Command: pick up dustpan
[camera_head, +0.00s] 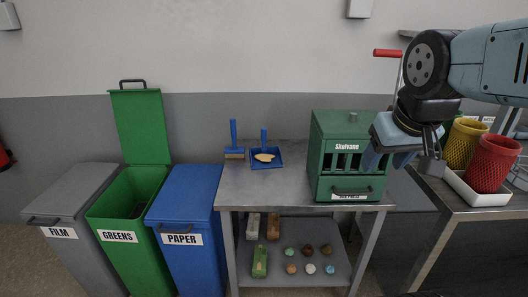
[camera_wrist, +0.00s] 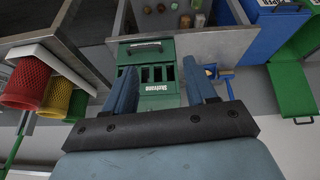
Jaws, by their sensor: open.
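The blue dustpan (camera_head: 264,137) lies on the left part of the steel table, its handle toward the wall. A flat yellowish piece (camera_head: 264,157) lies in its pan. A blue-handled brush (camera_head: 234,134) with tan bristles stands just left of it. My gripper (camera_head: 389,160) is open and empty, at the right front of the green Skolvane box, well right of the dustpan. In the wrist view, my two blue fingers stand apart (camera_wrist: 162,88), with the green box between and beyond them. A small blue part (camera_wrist: 226,73) shows beside the right finger; I cannot tell whether it is dustpan or brush.
The green box (camera_head: 345,125) stands on the table (camera_head: 240,193) between gripper and dustpan. Bins for film (camera_head: 75,190), greens (camera_head: 122,192) and paper (camera_head: 182,200) stand left. Red (camera_head: 492,160) and yellow (camera_head: 462,145) baskets stand right. Small items fill the lower shelf (camera_head: 275,270).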

